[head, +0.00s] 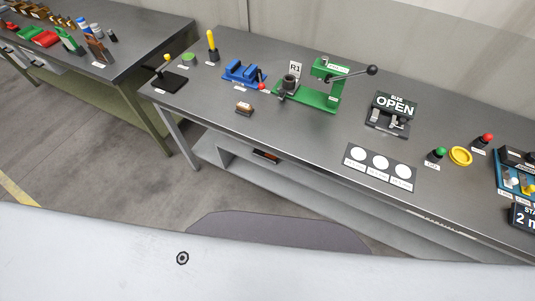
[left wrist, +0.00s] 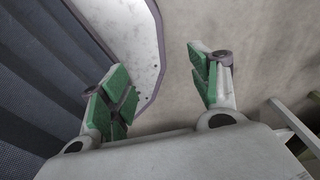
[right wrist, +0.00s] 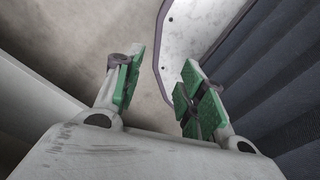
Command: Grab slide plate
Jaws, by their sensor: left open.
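I cannot tell for certain which piece is the slide plate. A small brown block (head: 244,108) lies near the front edge of the workbench (head: 215,100) in the head view, with a white label beside it. A black plate with metal parts (head: 388,121) lies below the OPEN sign (head: 394,104). My left gripper (left wrist: 158,65) is open and empty in the left wrist view. My right gripper (right wrist: 163,65) is open and empty in the right wrist view. Neither gripper shows in the head view, and both appear away from the bench.
The bench holds a blue vise (head: 244,73), a green lever press (head: 318,93), a panel with white circles (head: 380,165), a yellow ring (head: 460,156) and a green button (head: 437,154). Another table (head: 130,50) with several coloured parts stands at left. A grey shelf (head: 290,183) runs under the bench.

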